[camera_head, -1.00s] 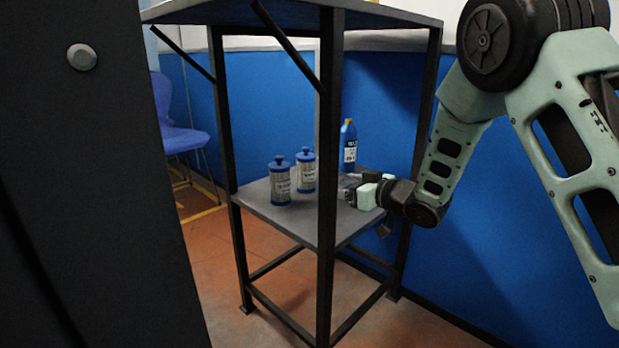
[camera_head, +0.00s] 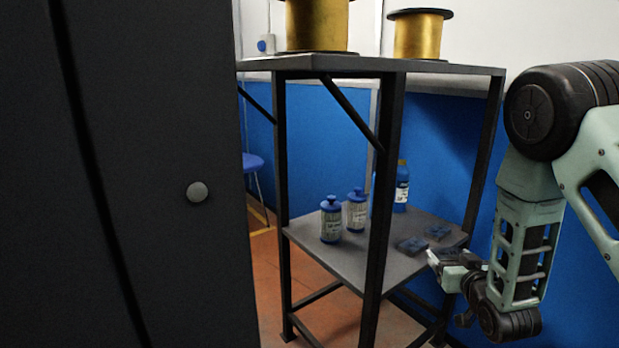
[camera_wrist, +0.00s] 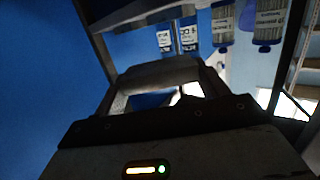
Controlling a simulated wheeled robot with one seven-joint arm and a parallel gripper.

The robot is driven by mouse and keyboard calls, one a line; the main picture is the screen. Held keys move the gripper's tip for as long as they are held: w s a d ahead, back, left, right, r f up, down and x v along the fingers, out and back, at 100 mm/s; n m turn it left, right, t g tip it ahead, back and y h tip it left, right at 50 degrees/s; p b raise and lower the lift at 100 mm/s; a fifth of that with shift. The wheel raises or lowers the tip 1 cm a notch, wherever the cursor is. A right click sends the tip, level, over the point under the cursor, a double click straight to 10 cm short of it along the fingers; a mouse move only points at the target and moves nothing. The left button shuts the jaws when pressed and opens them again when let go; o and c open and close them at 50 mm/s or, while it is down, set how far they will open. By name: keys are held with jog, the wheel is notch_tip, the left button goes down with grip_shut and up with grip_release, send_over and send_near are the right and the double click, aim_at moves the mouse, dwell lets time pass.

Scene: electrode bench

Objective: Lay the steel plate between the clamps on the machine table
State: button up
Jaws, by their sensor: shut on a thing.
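My gripper (camera_head: 433,258) is at the front right edge of the rack's lower shelf in the head view, pointing left. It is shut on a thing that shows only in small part. In the wrist view a dark grey flat piece (camera_wrist: 157,74) lies across the fingertips; it seems to be the steel plate, but the picture is too dark to be sure. The clamps and the machine table are not in view.
Gold spools (camera_head: 318,25) stand on top. Rack posts (camera_head: 384,190) and a dark cabinet (camera_head: 130,180) are close.

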notch_tip(320, 180, up, 35)
jog(key=p, duration=3.4)
jog(key=s+f, duration=0.3)
jog(key=f, duration=0.3)
jog(key=s+f, duration=0.3)
jog(key=f, duration=0.4)
jog(key=shift+s+f, duration=0.2)
jog(key=shift+s, duration=0.15)
